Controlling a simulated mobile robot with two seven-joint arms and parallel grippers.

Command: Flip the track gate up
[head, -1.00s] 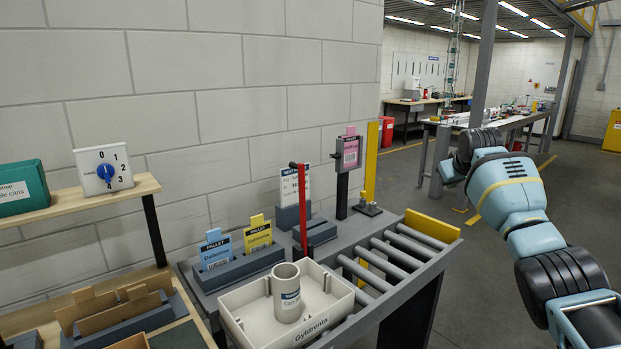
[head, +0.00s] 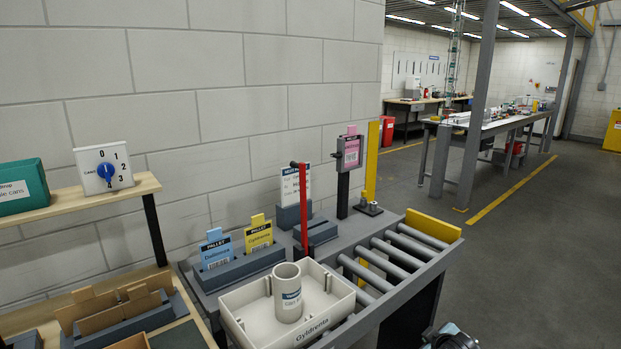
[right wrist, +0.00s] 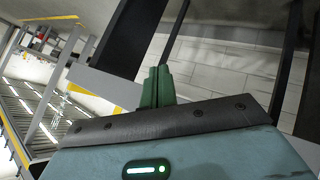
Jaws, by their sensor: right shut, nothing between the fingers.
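A roller track (head: 405,257) runs along the right side of the grey bench, with a yellow plate (head: 433,227) across its far end. A red bar (head: 302,208) stands upright beside the track, behind the white tray. I cannot tell for sure which of these parts is the gate. My right gripper (right wrist: 159,68) shows in the right wrist view with its green fingers together and nothing between them. It is apart from these parts. In the head view only a bit of my right arm shows at the bottom edge. My left gripper is out of sight.
A white tray (head: 245,312) holding a grey cylinder (head: 287,293) sits at the near end of the rollers. Blue (head: 217,250) and yellow (head: 258,233) pallet cards and a pink-card post (head: 343,190) stand behind. The floor right of the track is open.

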